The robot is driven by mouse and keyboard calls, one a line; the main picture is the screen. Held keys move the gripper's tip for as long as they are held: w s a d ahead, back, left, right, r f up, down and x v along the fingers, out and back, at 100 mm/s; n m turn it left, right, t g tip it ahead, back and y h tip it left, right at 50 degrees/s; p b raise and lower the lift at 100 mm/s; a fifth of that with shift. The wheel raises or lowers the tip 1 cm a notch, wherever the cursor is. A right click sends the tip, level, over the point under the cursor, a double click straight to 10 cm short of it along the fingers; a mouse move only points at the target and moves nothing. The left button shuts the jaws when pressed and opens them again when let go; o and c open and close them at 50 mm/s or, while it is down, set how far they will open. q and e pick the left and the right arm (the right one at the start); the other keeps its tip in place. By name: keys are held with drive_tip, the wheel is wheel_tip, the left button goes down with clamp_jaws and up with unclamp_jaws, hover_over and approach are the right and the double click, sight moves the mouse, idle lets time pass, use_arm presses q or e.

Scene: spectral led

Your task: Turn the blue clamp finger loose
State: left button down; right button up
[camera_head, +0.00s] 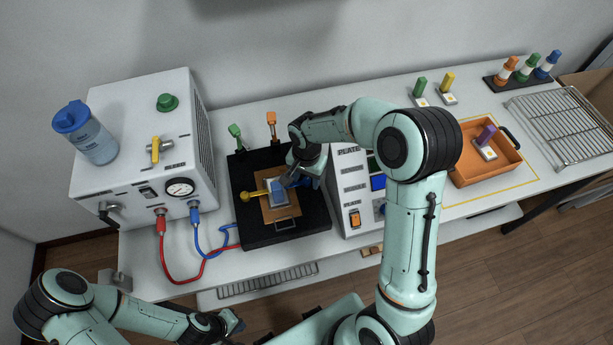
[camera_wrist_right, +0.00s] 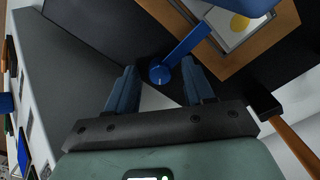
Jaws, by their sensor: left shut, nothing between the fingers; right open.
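The blue clamp finger (camera_wrist_right: 188,42) has a round pivot and a bar reaching over the brown frame's edge onto the pale plate (camera_wrist_right: 226,28). In the head view its blue end (camera_head: 277,190) shows on the plate. My right gripper (camera_wrist_right: 160,86) is open, with a finger on each side of the pivot end; I cannot tell whether they touch it. The head view shows this gripper (camera_head: 300,182) at the fixture's right side, partly hidden by its wrist. My left gripper (camera_head: 236,323) is shut and empty, low in front of the bench.
The yellow clamp finger (camera_head: 252,195) points over the plate from the left. A pump box (camera_head: 200,120) is left, a console (camera_head: 352,183) right, an orange tray (camera_head: 470,177) farther right.

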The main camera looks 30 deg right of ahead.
clamp_jaws()
